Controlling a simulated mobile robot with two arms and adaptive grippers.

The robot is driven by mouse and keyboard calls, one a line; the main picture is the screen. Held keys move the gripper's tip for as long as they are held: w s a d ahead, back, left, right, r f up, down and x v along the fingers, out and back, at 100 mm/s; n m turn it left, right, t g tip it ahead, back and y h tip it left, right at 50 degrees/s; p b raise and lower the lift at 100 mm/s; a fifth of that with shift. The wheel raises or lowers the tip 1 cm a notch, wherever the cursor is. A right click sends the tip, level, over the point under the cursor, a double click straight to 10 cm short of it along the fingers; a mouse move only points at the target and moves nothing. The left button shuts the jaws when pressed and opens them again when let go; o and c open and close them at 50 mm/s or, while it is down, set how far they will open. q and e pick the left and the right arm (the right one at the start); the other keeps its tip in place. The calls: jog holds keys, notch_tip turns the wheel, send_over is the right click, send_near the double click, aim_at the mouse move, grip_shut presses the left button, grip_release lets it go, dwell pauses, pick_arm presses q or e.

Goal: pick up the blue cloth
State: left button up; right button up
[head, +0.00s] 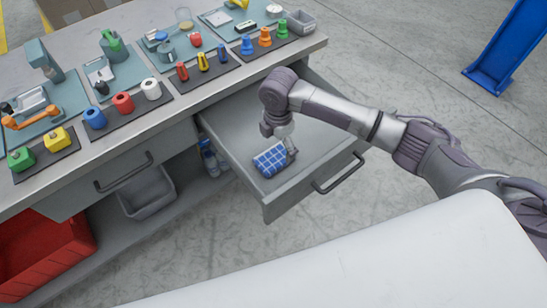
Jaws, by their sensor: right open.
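The blue cloth (269,161), with a pale grid pattern, lies folded in the open grey drawer (240,179). My right arm reaches in from the right over the drawer. My right gripper (289,154) points down into the drawer at the cloth's right edge, open and with nothing seen between its fingers. Its small size in the view hides whether it touches the cloth. My left gripper is not in view.
The workbench (191,105) above holds mats with tools and coloured parts. The drawer's front with its handle (339,174) stands out toward me. A red bin (42,255) and a grey bin (147,193) sit below. A blue stand (508,50) is at upper right.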

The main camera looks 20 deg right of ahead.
aim_at(276, 155)
jog(key=shift+f, duration=0.35)
jog(key=f, duration=0.3)
jog(key=shift+w+a+f, duration=0.1)
jog(key=shift+a+f, duration=0.1)
jog(key=shift+f, duration=0.6)
jog(key=shift+c, duration=1)
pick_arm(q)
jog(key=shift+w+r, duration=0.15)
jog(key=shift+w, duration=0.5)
pick_arm(e)
jog(key=c, duration=1)
